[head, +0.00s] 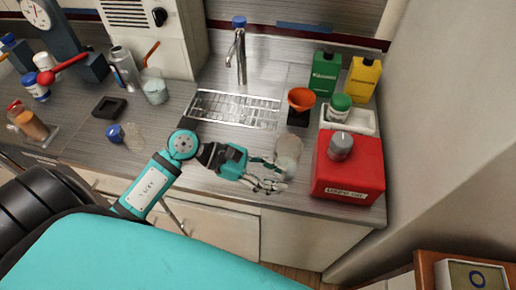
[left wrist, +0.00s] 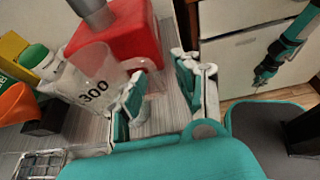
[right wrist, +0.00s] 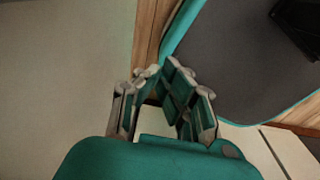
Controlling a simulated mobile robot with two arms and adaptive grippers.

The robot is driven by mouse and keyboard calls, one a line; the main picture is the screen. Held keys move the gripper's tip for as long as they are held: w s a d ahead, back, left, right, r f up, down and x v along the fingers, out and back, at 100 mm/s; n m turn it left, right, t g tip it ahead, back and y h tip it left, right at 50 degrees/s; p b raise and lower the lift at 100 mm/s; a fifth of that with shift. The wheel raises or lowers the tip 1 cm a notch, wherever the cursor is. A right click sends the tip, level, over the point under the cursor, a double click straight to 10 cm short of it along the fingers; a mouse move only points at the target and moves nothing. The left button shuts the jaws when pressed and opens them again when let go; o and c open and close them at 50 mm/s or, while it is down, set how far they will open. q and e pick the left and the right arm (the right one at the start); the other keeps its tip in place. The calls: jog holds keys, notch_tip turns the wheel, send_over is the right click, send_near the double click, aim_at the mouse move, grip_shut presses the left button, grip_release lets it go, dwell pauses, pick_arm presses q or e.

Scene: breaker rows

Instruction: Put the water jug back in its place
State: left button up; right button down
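The water jug (head: 288,153) is a clear container standing on the counter, left of the red canister. In the left wrist view the jug (left wrist: 90,82) shows the number 300, and its clear handle points toward my fingers. My left gripper (head: 272,182) is at the jug's near side; in its wrist view the gripper (left wrist: 165,85) is open, with the handle around the gap between the fingers. Whether they touch is unclear.
A red canister (head: 350,168) stands close right of the jug. Behind are an orange funnel (head: 301,98), a white tray (head: 362,122), green (head: 324,74) and yellow (head: 363,78) bottles. The metal drain grid (head: 235,110) below the tap (head: 240,50) is clear. A clear beaker (head: 155,90) stands left.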

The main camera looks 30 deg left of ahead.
pick_arm(q)
jog(key=v, duration=1.2)
jog(key=shift+b, duration=0.35)
jog(key=shift+d+f, duration=0.1)
